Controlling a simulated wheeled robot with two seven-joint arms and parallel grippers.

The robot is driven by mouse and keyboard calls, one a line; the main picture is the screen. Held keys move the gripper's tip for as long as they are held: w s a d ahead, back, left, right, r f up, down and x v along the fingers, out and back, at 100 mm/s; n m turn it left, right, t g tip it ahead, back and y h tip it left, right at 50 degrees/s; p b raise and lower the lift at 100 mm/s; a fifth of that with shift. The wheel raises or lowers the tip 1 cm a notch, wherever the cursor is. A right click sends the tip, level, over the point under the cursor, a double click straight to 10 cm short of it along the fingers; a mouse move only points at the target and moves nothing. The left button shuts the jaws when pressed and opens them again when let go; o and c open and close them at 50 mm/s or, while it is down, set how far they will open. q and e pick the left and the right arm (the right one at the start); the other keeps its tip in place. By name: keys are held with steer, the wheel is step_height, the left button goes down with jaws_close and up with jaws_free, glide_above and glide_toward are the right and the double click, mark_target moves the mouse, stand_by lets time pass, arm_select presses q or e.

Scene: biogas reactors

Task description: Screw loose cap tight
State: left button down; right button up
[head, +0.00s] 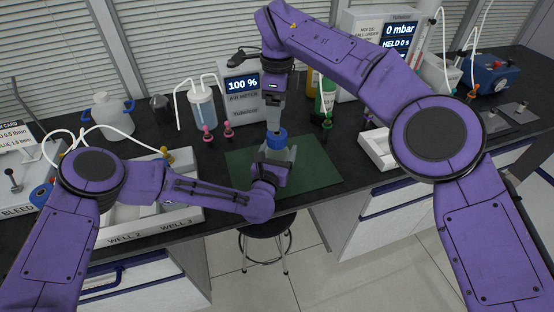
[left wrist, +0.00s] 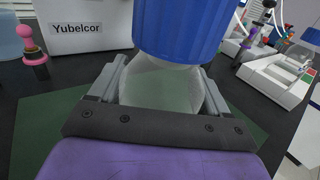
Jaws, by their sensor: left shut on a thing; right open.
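A clear glass bottle (left wrist: 160,88) with a blue cap (head: 277,139) stands upright over the green mat (head: 318,172). The cap also fills the top of the left wrist view (left wrist: 180,25). My left gripper (head: 277,155) is shut on the bottle's body, one finger on each side, just below the cap. My right gripper (head: 274,122) points straight down directly above the cap and is open. Its fingertips are close to the cap's top; I cannot tell whether they touch it. The cap's thread is hidden.
The air meter (head: 243,88) reading 100 % stands behind the bottle. Pink-topped fittings (head: 228,130) are left of it, a green bottle (head: 326,98) right. White trays lie left (head: 180,214) and right (head: 378,150). The mat's right part is clear.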

mark_target(277, 135)
steer(key=n, duration=0.5)
steer(key=shift+n, duration=0.3)
step_height(277, 135, down, 8)
steer(key=shift+f, duration=0.1)
